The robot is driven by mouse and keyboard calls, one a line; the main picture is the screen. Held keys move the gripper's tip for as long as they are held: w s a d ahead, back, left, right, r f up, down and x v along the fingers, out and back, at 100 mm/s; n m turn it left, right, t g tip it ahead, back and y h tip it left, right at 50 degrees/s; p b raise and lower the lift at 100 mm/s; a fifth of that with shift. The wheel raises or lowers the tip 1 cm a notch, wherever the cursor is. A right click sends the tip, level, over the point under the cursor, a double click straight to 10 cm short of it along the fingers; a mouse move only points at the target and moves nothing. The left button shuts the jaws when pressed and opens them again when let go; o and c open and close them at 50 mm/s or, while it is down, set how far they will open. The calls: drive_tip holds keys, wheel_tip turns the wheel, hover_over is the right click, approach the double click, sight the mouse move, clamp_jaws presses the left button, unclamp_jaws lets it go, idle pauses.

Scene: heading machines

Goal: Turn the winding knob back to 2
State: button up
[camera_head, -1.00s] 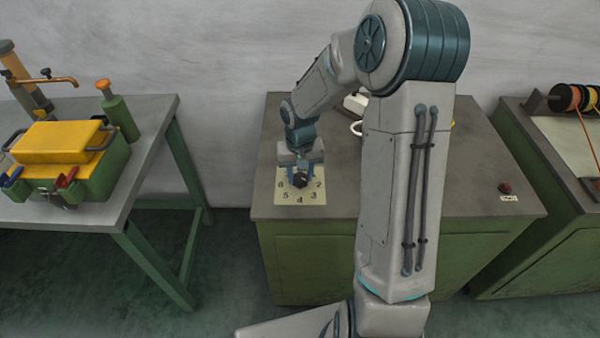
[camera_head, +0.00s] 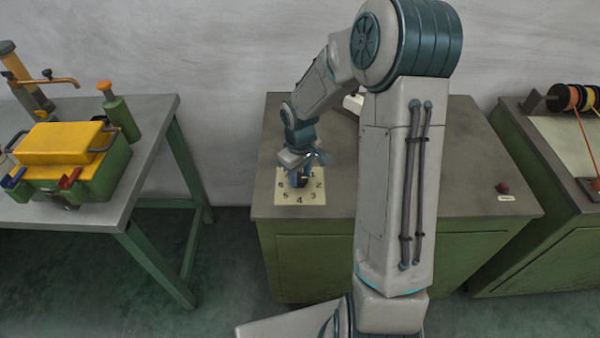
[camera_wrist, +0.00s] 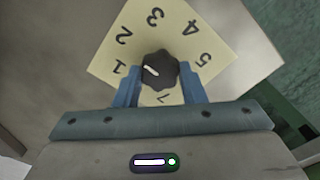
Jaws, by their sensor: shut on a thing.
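The winding knob (camera_wrist: 163,62) is dark and lobed, with a white pointer line. It stands on a cream dial plate (camera_wrist: 100,62) with black numbers around it. In the wrist view the pointer line is on the knob's left, toward the 1 and 2 side; the exact number is hard to tell. My gripper (camera_wrist: 160,84) has its two blue fingers on opposite sides of the knob, shut on it. In the head view my gripper (camera_head: 300,179) reaches down over the dial plate (camera_head: 313,199), partly hiding the knob and the upper numbers.
The dial lies at the left front of a green cabinet's grey top (camera_head: 460,170). A red button (camera_head: 502,188) with a label sits at the right. A white object (camera_head: 352,103) is partly hidden behind my arm. A table with a yellow-topped box (camera_head: 62,143) stands left.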

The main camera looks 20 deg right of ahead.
sight(300, 178)
drive_tip(key=shift+w+r, duration=0.1)
idle(0.3)
drive_tip(key=o, duration=1)
wheel_tip(300, 178, up, 14)
